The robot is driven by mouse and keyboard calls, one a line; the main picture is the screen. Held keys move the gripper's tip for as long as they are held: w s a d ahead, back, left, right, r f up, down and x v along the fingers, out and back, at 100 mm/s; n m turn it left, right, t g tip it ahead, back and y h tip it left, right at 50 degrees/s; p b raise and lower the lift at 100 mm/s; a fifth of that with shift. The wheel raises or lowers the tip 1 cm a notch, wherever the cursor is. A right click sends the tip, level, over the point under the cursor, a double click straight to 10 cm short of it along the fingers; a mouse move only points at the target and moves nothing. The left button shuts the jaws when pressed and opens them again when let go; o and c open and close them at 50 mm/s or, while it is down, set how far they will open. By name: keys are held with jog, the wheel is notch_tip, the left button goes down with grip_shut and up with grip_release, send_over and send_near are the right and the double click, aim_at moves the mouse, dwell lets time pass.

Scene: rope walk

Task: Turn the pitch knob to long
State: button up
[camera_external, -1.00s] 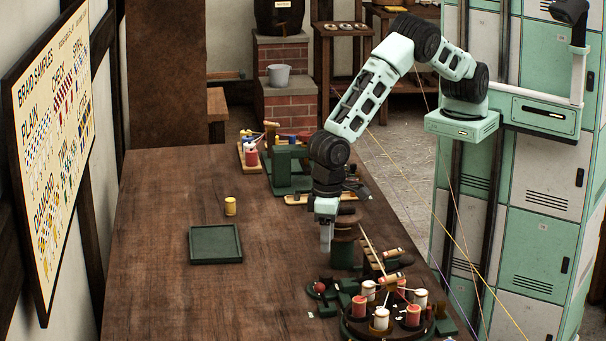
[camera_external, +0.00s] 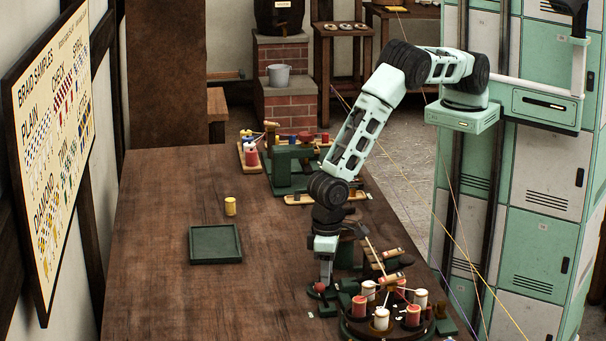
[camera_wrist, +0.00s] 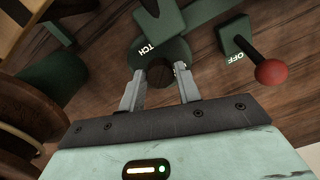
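The pitch knob (camera_wrist: 160,72) is a small dark brown knob on a green base plate (camera_wrist: 145,52), seen in the wrist view. White letters "TCH" show beside it; the rest of the label and the long mark are hidden or out of view. My gripper (camera_wrist: 159,84) points down with its two fingers apart, one on each side of the knob. Small gaps seem to show between fingers and knob. In the external view my gripper (camera_external: 326,276) is low over the table, beside the braiding machine, and hides the knob.
A lever with a red ball (camera_wrist: 271,72) stands by an "OFF" label, close to the right of my gripper. A round carrier (camera_external: 362,328) with several red and white bobbins lies to the right. A green tray (camera_external: 216,260) and yellow spool (camera_external: 230,206) are left; the table there is clear.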

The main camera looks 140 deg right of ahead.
jog(key=c, duration=0.4)
jog(key=n+b, duration=0.3)
jog(key=b, duration=0.1)
jog(key=shift+f+n, duration=0.15)
jog(key=shift+n, duration=0.15)
jog(key=n+b, duration=0.3)
jog(key=n, duration=0.2)
jog(key=shift+r, duration=0.2)
jog(key=o, duration=0.9)
jog(key=shift+o, duration=0.2)
